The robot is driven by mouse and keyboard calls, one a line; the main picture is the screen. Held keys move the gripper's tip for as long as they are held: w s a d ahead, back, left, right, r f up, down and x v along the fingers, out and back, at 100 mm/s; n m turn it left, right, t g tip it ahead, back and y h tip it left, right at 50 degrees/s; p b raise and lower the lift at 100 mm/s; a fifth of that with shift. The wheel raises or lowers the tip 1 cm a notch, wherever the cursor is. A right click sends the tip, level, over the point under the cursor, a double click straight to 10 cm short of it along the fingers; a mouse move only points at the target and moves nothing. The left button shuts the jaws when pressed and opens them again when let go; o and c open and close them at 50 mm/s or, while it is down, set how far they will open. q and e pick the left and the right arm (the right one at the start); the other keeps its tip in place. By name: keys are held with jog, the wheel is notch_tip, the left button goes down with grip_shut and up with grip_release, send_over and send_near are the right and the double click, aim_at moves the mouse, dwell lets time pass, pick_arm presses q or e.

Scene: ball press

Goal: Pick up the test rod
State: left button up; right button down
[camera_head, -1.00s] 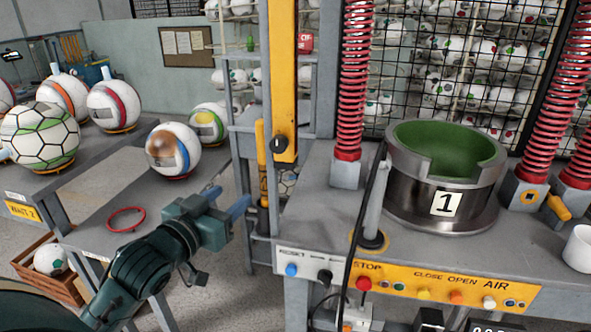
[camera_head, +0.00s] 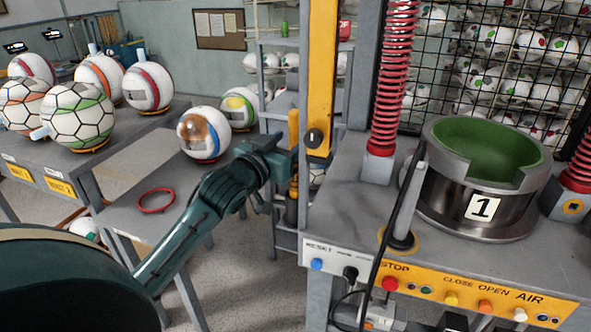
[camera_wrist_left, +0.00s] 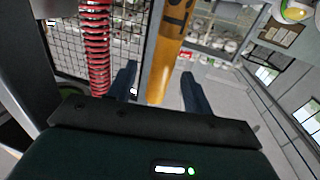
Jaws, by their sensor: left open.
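A plain grey rod (camera_head: 408,198) stands slightly tilted in a dark round socket with a yellow ring, on the press table left of the steel cylinder. It looks like the test rod, and a black cable runs close beside it. My left gripper (camera_head: 292,162) is left of the rod and apart from it, near the yellow column. In the left wrist view its two fingers (camera_wrist_left: 158,86) are spread with nothing held between them. The rod cannot be made out in that view. My right gripper is in neither view.
The yellow column (camera_head: 319,80) stands close to my left gripper and shows between its fingers in the wrist view. The steel cylinder (camera_head: 455,205) marked 1 and a red spring (camera_head: 397,70) flank the rod. Coloured buttons line the table's front panel (camera_head: 470,290).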

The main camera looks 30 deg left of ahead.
aim_at(292, 138)
pick_arm(q)
jog(key=w, duration=0.3)
jog(key=shift+w+a, duration=0.15)
jog(key=shift+w, duration=0.25)
grip_shut()
